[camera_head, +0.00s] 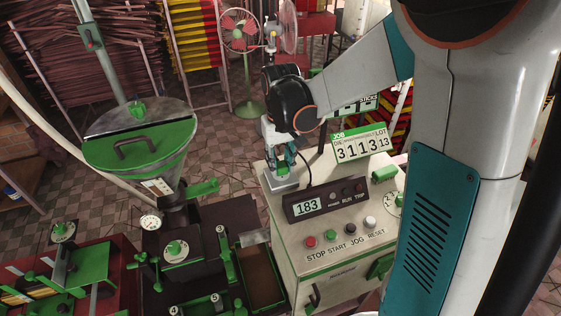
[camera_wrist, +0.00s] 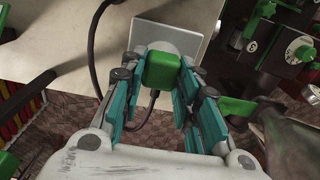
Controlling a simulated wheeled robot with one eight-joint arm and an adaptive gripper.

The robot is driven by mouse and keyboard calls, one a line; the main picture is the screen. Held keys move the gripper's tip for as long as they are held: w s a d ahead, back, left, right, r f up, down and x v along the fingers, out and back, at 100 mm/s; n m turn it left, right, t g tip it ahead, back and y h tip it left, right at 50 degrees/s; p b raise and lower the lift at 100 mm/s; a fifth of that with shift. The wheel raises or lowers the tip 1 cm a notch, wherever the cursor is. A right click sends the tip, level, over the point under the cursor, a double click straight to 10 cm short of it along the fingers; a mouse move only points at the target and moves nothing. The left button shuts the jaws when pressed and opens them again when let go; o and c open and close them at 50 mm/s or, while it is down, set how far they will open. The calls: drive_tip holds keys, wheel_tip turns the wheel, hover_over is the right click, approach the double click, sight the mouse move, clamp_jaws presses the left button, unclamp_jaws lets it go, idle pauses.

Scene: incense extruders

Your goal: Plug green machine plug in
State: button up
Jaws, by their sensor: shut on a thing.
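My gripper (camera_head: 286,160) is over the far left corner of the cream control cabinet (camera_head: 345,255). In the wrist view, the teal fingers of my gripper (camera_wrist: 162,78) are closed on both sides of a green plug (camera_wrist: 162,70). A dark cable (camera_wrist: 150,108) runs from the plug back between the fingers. A light grey block (camera_head: 283,180) sits on the cabinet corner right below the fingers; its grey plate shows just beyond the plug (camera_wrist: 195,42). I cannot tell whether the plug touches this block or sits in it; the contact is hidden.
A display box reading 183 (camera_head: 326,203) stands on the cabinet, with buttons in front and a black cable (camera_wrist: 94,50) behind. A job sign (camera_head: 362,146) stands at the back. The green hopper machine (camera_head: 140,150) is at left. Tiled floor (camera_head: 225,135) lies beyond.

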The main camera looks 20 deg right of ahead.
sight(281, 164)
drive_tip(key=shift+f+b, duration=0.5)
drive_tip(key=shift+f, duration=0.1)
idle(0.3)
drive_tip(key=o, duration=1.1)
wheel_tip(281, 164, up, 12)
drive_tip(key=shift+r, duration=0.1)
drive_tip(key=shift+s, duration=0.1)
drive_tip(key=s+f+t+b, duration=0.2)
drive_tip(key=s+f+b, duration=0.1)
drive_tip(key=s, duration=0.3)
drive_tip(key=s+f+t+b, duration=0.2)
drive_tip(key=s+f+b, duration=0.1)
drive_tip(key=s+b, duration=0.1)
drive_tip(key=s+f+t+b, duration=0.3)
drive_tip(key=s, duration=0.4)
drive_tip(key=shift+s+f, duration=0.3)
drive_tip(key=shift+f, duration=0.05)
